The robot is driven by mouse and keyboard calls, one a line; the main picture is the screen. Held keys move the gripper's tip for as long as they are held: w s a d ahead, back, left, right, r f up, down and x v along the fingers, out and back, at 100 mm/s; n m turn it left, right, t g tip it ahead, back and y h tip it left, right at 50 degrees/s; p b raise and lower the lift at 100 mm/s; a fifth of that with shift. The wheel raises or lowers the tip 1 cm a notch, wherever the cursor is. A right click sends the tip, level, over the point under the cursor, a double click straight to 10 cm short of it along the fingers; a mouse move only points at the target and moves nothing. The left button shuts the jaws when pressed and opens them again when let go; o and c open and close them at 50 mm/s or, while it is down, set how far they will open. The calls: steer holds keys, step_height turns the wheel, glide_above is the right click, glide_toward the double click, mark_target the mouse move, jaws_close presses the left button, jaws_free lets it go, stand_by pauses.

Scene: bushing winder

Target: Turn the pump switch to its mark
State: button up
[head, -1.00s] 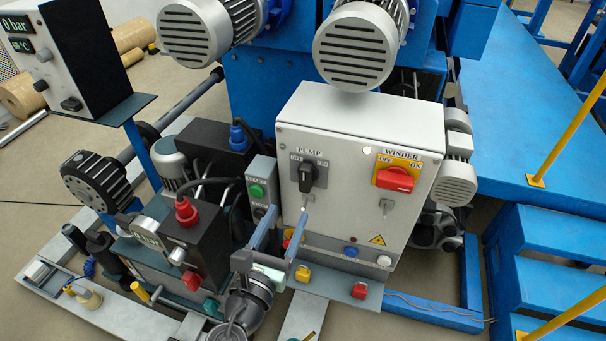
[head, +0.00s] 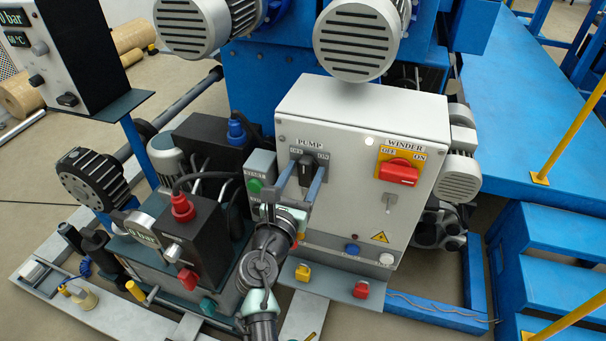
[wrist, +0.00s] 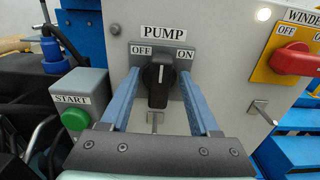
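The pump switch is a black rotary knob (wrist: 159,80) on a grey plate with OFF at left and ON at right, under the PUMP label (wrist: 163,34). Its white line points nearly straight up, between the two words. In the head view the knob (head: 305,168) is on the front of the light grey control box (head: 350,110). My gripper (wrist: 160,88) is open, with one blue finger on each side of the knob. A gap shows between each finger and the knob. I cannot tell how far the fingertips reach along it.
The green START button (wrist: 75,119) is close to the left of my gripper. The red winder switch (head: 399,172) is to the right on the same box.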

jaws_close()
steer(key=shift+m, duration=0.4)
steer(key=m, duration=0.2)
steer(key=m+b, duration=0.1)
steer(key=shift+d+f+m, duration=0.15)
steer(key=shift+m, duration=0.25)
steer(key=m+b, duration=0.1)
steer(key=m, duration=0.3)
steer(key=shift+s+d+f+b, duration=0.1)
steer(key=shift+b, duration=0.25)
steer(key=m+b, duration=0.2)
steer(key=m, duration=0.3)
steer(key=shift+f, duration=0.15)
steer(key=m+b, duration=0.2)
steer(key=m, duration=0.2)
steer(key=shift+m, duration=0.3)
